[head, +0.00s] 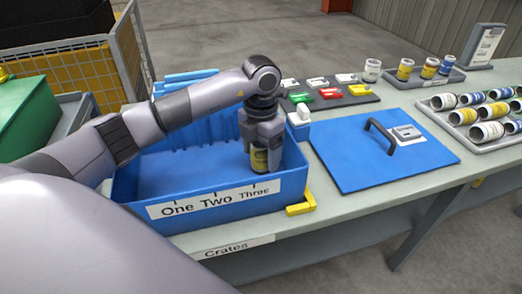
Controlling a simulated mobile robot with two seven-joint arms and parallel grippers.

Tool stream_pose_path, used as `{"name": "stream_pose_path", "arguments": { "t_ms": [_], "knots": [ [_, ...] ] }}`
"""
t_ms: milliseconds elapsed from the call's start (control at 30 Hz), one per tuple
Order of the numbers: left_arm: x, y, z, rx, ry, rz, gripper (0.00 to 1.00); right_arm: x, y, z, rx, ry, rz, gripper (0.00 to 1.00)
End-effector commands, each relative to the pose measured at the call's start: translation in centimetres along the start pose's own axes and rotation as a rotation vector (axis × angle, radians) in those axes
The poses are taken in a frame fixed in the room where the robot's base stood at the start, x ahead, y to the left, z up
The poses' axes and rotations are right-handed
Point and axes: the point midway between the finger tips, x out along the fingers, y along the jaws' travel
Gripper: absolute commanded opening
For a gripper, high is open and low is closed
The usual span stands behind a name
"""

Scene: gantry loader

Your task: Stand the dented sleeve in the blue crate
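My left gripper (262,143) points straight down inside the right end of the blue crate (150,188), above the word "Three" on the front label. Its fingers are around an upright sleeve (260,160) with a yellow and dark wrapper. The sleeve stands upright low in the crate, close to the front wall, whose rim is near its lower end. I cannot see its base or tell whether it touches the floor. No dent shows on its visible side. The rest of the crate looks empty. My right gripper is not in view.
A blue lid-like panel with a black handle (378,135) lies right of the crate. A tray of several lying sleeves (472,141) is at far right. Upright sleeves (405,69) stand behind. A mat (330,98) holds red, green, yellow and white pieces.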

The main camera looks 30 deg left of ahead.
Motion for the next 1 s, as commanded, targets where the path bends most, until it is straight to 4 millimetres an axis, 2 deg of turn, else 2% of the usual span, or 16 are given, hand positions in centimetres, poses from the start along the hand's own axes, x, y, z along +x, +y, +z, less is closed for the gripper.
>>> {"name": "stream_pose_path", "arguments": {
  "t_ms": [167,267,700,833,1000],
  "knots": [
    [-0.2,0.0,0.0,0.000,0.000,0.000,0.77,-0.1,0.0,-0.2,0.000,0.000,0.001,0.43],
    [-1.0,0.0,0.1,0.000,-0.003,0.000,0.77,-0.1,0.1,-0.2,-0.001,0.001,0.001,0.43],
    [-10.0,0.0,0.1,0.000,-0.004,0.001,0.77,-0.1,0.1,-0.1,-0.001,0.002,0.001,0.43],
    [-11.6,0.0,0.0,-0.001,-0.002,0.001,0.77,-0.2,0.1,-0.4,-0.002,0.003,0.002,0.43],
    [-12.3,0.0,0.0,-0.001,0.000,0.000,0.77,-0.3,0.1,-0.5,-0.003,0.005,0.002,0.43]
  ]
}}
